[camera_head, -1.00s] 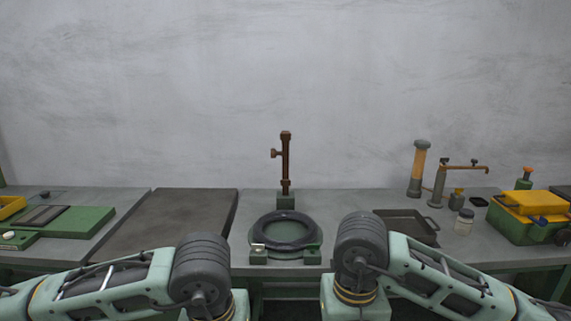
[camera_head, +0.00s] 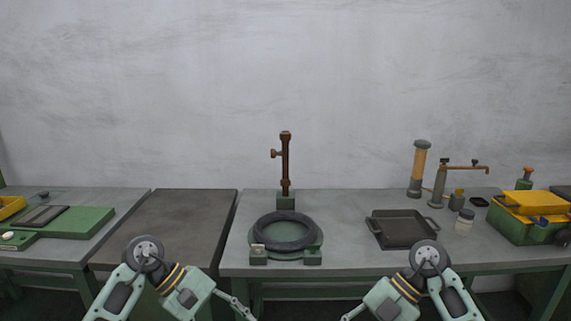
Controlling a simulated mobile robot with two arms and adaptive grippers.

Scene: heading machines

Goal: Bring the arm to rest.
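My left arm (camera_head: 150,275) comes up from the lower left, bends at a round grey joint and slopes down toward the bottom middle. My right arm (camera_head: 425,280) mirrors it from the lower right. Part of my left gripper (camera_head: 240,307) shows at the bottom edge; its fingertips are not clear. Part of my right gripper (camera_head: 354,312) also shows at the bottom edge, cut off by the frame. Both arms appear in front of and below the table top. I cannot see anything held.
A workbench (camera_head: 350,257) holds a black ring on a green base (camera_head: 313,254), a brown upright post (camera_head: 286,165), a dark square tray (camera_head: 402,229), small jars and a green and yellow toolbox (camera_head: 530,225). A green board (camera_head: 85,222) lies left. A grey wall stands behind.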

